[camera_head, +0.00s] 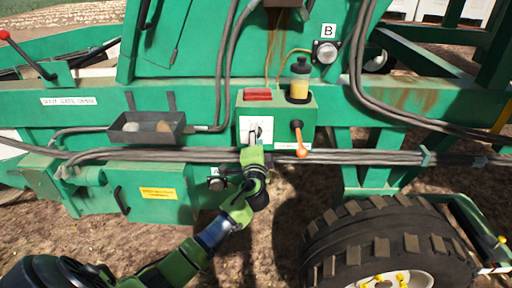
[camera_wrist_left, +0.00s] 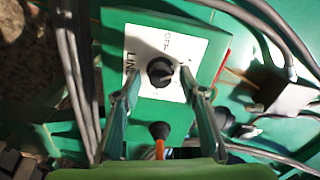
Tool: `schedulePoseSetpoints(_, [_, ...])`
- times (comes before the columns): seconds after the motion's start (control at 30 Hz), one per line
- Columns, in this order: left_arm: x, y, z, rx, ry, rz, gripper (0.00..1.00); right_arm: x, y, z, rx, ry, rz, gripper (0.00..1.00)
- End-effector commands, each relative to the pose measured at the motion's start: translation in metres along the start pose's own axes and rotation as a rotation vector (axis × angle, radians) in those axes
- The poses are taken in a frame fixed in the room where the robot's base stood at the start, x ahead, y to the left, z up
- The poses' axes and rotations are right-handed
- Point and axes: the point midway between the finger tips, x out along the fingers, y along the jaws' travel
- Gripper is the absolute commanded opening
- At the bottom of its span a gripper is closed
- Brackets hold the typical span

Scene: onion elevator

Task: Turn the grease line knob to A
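The grease line knob (camera_wrist_left: 160,72) is black and round, on a white label plate (camera_wrist_left: 143,45) on a green box. In the left wrist view it lies between my two open fingers, with space on both sides. Its pointer direction is hard to read. In the head view the white plate (camera_head: 246,124) is visible, and the knob is mostly hidden by my gripper. My left gripper (camera_head: 255,137) is at the front of the plate; its spread fingers also show in the left wrist view (camera_wrist_left: 160,84). My right gripper is out of view.
An orange-tipped lever (camera_head: 300,139) projects just right of the plate. A yellow reservoir (camera_head: 299,87) and a red block (camera_head: 257,94) top the green box. Hoses (camera_head: 190,154) run below. A B sign (camera_head: 329,30) is upper right; a large tyre (camera_head: 385,240) is lower right.

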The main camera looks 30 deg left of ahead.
Motion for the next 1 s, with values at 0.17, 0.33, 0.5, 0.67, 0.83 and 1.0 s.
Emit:
schedulePoseSetpoints(0.17, [-0.03,0.002,0.0,-0.001,0.001,0.004,0.38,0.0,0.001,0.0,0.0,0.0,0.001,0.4])
schedulePoseSetpoints(0.33, [-0.067,0.002,0.0,-0.001,0.001,0.004,0.38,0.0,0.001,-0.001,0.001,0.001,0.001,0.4])
schedulePoseSetpoints(0.5, [-0.096,0.002,0.0,0.0,0.0,0.004,0.38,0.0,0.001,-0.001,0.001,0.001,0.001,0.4])
schedulePoseSetpoints(0.67, [-0.11,0.001,0.001,0.001,0.0,0.003,0.38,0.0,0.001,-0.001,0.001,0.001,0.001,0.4])
schedulePoseSetpoints(0.83, [-0.113,0.001,0.001,0.001,-0.001,0.001,0.38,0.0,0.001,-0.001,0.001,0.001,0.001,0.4])
schedulePoseSetpoints(1.0, [-0.112,0.001,0.001,0.001,-0.001,0.002,0.38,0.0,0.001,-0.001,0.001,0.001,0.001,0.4])
